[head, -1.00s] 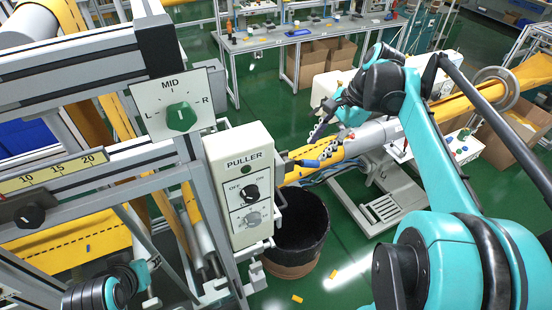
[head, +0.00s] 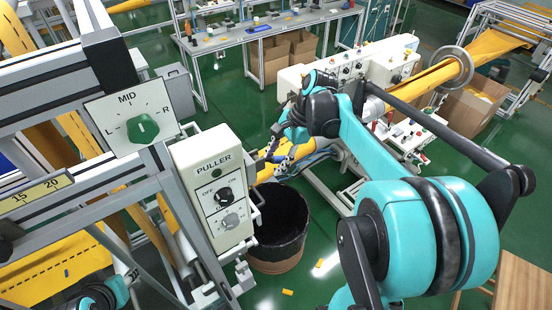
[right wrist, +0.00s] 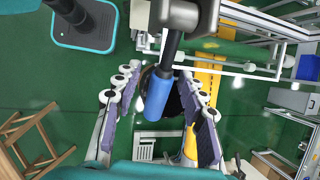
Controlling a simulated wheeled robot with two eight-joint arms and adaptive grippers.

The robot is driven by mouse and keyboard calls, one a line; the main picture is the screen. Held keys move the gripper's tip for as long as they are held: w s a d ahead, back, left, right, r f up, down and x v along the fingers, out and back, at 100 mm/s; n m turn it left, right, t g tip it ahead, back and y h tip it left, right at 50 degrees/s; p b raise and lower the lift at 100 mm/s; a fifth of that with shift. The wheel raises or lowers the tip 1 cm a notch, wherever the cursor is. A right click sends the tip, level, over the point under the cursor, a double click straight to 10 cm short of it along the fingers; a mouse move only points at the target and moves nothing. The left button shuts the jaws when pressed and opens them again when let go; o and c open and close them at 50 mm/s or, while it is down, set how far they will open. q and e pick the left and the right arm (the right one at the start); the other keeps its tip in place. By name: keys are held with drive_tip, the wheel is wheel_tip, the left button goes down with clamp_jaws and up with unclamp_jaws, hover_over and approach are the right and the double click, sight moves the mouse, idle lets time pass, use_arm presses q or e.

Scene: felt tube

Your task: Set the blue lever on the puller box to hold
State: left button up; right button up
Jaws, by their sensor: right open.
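The puller box (head: 213,168) is a white upright box marked PULLER, left of centre in the head view. Its lever reaches out from the right side toward my right gripper (head: 272,152), which covers the lever there. In the right wrist view the blue lever grip (right wrist: 157,96) sits on a black rod, between the two spread fingers of the right gripper (right wrist: 158,82). Both fingers stand apart from the grip, with gaps on each side. Part of my left arm shows at the bottom left of the head view; its finger state is unclear.
The box carries a black OFF/ON knob (head: 224,195) and a grey knob (head: 230,220). A green L-MID-R knob (head: 143,128) is on a plate to the left. A black-lined bin (head: 280,225) stands below the lever. A yellow felt tube (head: 430,80) runs behind.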

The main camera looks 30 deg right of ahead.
sight(278, 157)
drive_tip(key=shift+a, duration=0.1)
clamp_jaws()
drive_tip(key=shift+r, duration=0.1)
drive_tip(key=shift+d+r+h+p, duration=0.25)
drive_tip(key=shift+r+h+p, duration=0.45)
drive_tip(key=shift+h, duration=0.7)
drive_tip(key=shift+d+r+n+h, duration=0.15)
drive_tip(key=shift+r+h, duration=0.3)
drive_tip(key=shift+h, duration=0.3)
drive_tip(key=shift+r+n+h, duration=0.15)
drive_tip(key=shift+r+h, duration=0.25)
drive_tip(key=shift+h, duration=0.35)
drive_tip(key=shift+t, duration=0.3)
unclamp_jaws()
